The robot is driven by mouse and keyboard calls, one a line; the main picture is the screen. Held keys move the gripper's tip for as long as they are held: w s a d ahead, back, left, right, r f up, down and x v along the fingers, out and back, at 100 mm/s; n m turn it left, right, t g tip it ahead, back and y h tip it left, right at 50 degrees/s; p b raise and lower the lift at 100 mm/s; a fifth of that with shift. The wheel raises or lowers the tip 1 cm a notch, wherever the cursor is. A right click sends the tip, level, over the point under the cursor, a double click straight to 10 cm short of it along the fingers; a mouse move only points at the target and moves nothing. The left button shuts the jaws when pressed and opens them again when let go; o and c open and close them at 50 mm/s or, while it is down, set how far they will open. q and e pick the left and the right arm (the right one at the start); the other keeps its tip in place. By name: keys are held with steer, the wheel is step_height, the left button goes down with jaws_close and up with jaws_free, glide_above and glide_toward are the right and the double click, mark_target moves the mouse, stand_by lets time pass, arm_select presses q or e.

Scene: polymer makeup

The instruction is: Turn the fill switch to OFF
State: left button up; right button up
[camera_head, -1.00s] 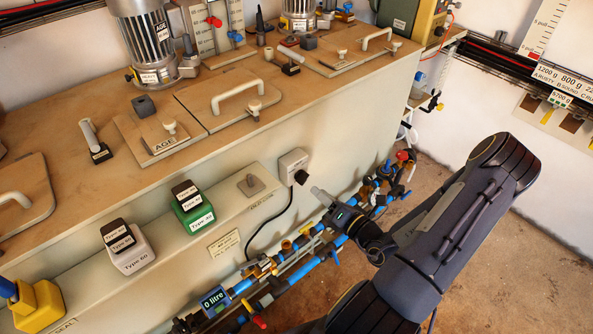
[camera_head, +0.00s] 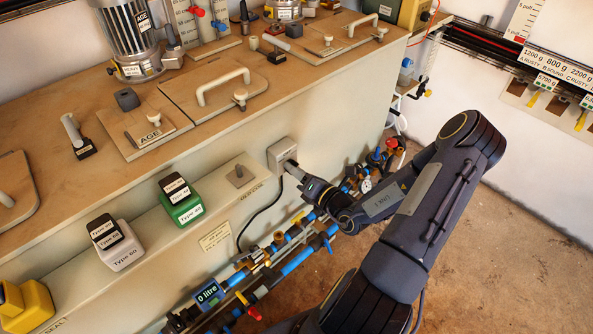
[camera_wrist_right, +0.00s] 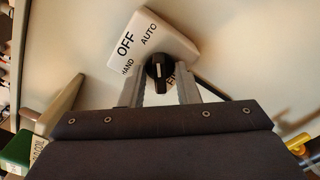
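The fill switch is a pale box (camera_head: 281,153) on the front of the bench. The right wrist view shows its face (camera_wrist_right: 178,37) with the labels HAND, OFF and AUTO, and a black round knob (camera_wrist_right: 159,68) carrying a white mark. The mark runs roughly up and down in that view, not toward OFF at upper left; its exact setting is hard to tell. My right gripper (camera_head: 291,168) is at the switch. Its fingers (camera_wrist_right: 159,83) stand apart, one each side of the knob; whether they touch it is unclear. My left gripper is out of view.
A black cable hangs from the switch box. A green box (camera_head: 184,206) and a pale box (camera_head: 119,249) sit on the ledge to the left. Open floor lies at the right.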

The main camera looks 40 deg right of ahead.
steer(key=shift+n, duration=0.4)
steer(key=n+p, duration=0.2)
steer(key=n, duration=0.6)
steer(key=shift+n, duration=0.6)
steer(key=shift+f, duration=0.1)
steer(key=o, duration=0.6)
steer(key=shift+s, duration=0.1)
